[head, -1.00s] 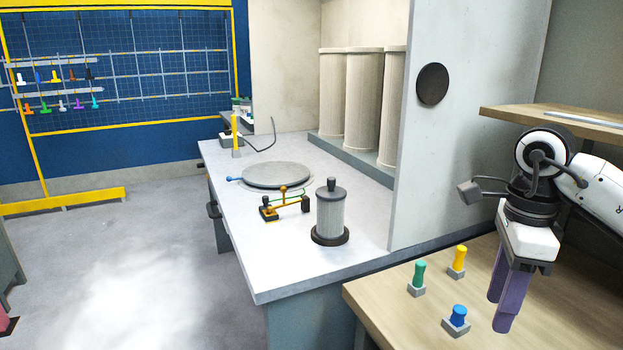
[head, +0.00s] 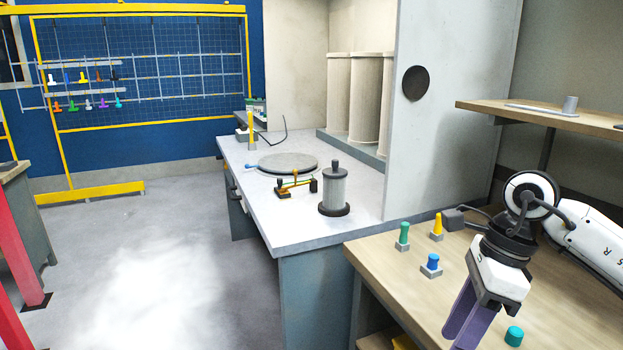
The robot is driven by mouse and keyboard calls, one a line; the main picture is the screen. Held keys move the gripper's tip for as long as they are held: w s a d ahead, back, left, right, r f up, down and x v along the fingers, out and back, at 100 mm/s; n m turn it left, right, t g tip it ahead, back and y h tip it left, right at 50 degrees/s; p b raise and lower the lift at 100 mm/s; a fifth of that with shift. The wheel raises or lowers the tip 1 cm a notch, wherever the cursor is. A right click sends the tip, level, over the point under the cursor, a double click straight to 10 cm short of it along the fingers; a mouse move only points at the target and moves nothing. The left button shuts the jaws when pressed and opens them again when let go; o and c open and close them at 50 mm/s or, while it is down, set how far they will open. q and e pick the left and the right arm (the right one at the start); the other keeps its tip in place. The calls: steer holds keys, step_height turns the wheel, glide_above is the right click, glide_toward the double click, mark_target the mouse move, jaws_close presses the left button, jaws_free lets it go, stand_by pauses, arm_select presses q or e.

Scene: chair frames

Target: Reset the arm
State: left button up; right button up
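My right arm comes in from the right in the head view. Its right gripper (head: 463,338) has two purple fingers and hangs, tilted down and left, over the front of the wooden table (head: 390,270). The fingers overlap from this angle, so I cannot tell whether they are open or shut. Nothing shows held between them. My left gripper is not in view.
Green (head: 402,236), yellow (head: 437,225) and blue (head: 432,262) pegs stand in grey bases beyond the gripper. A teal piece (head: 514,336) lies right of it. A wooden shelf (head: 540,115) overhangs behind. A white-topped bench (head: 275,205) carries a grey cylinder (head: 334,192).

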steer(key=s+a+f+m+g+y, duration=0.1)
steer(key=s+a+y, duration=0.3)
steer(key=a, duration=0.6)
steer(key=s+a+f+m+g+y, duration=0.1)
steer(key=s+a+y, duration=0.2)
steer(key=a+y, duration=0.5)
steer(key=w+a+r+m+t+y, duration=0.2)
steer(key=a+r+m+t+y, duration=0.3)
steer(key=m, duration=0.6)
steer(key=w+d+f+m+t+h, duration=0.2)
steer(key=d+f+m+t+h, duration=0.45)
steer(key=m, duration=0.55)
steer(key=w+d+f+m+t+h, duration=0.2)
steer(key=d+f+m+t+h, duration=0.25)
steer(key=f+m+t, duration=0.6)
steer(key=s+d+f+m+g+h, duration=0.3)
steer(key=s+f+m+g, duration=0.2)
steer(key=s+f, duration=0.4)
steer(key=s+d+f+m+g+h, duration=0.3)
steer(key=s+f+m+g, duration=0.3)
steer(key=s+f, duration=0.4)
steer(key=shift+d+f+m+h, duration=0.3)
steer(key=shift+f+m, duration=0.45)
steer(key=shift+c, duration=1.4)
steer(key=shift+d, duration=0.15)
